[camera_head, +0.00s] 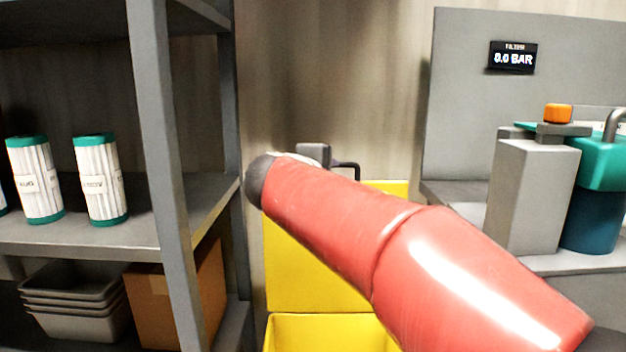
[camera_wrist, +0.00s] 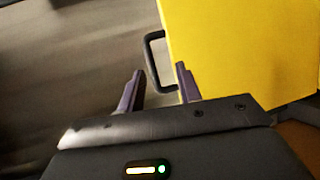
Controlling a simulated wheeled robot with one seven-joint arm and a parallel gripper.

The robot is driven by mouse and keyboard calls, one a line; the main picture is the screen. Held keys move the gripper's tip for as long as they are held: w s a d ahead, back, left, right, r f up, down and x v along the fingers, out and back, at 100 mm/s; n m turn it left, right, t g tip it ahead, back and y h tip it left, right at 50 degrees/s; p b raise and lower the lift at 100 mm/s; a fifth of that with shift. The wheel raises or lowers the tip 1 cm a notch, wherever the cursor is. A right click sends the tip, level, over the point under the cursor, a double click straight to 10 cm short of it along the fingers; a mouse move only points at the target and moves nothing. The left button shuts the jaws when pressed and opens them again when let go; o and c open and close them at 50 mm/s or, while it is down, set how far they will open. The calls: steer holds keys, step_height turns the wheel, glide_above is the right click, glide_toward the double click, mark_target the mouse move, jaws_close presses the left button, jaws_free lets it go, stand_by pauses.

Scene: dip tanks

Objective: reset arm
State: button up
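My red arm reaches across the middle of the head view, in front of a yellow bin. My gripper shows in the wrist view (camera_wrist: 160,82). Its two dark fingers stand apart with nothing between them close up. A black handle (camera_wrist: 152,62) on the yellow bin (camera_wrist: 240,50) lies beyond the fingers in that view; I cannot tell how near it is. In the head view the gripper is mostly hidden behind the arm's end.
A grey shelf unit (camera_head: 165,150) stands at left with white-and-teal filter cartridges (camera_head: 101,180), stacked grey trays (camera_head: 75,295) and a cardboard box (camera_head: 160,308). At right are a teal filter housing (camera_head: 597,215), a grey block (camera_head: 530,195) and a display (camera_head: 512,57) reading 0.0 BAR.

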steer(key=s+d+f+m+g+y, duration=0.1)
steer(key=s+d+f+m+g, duration=0.2)
steer(key=s+d+f, duration=0.4)
steer(key=s+d+f+m+g+y, duration=0.2)
steer(key=s+d+f+m+g, duration=0.15)
steer(key=s+f, duration=0.4)
steer(key=s+a+f+m+y, duration=0.1)
steer(key=s+f+m+y, duration=0.1)
steer(key=s+f, duration=0.3)
steer(key=s+a+f+m+g+y, duration=0.1)
steer(key=s+f+m, duration=0.3)
steer(key=s, duration=0.7)
steer(key=shift+s+a+f+y, duration=0.25)
steer(key=shift+a+f+y, duration=0.25)
steer(key=shift+f, duration=0.45)
steer(key=shift+d+m+g, duration=0.1)
steer(key=shift+m+g, duration=0.15)
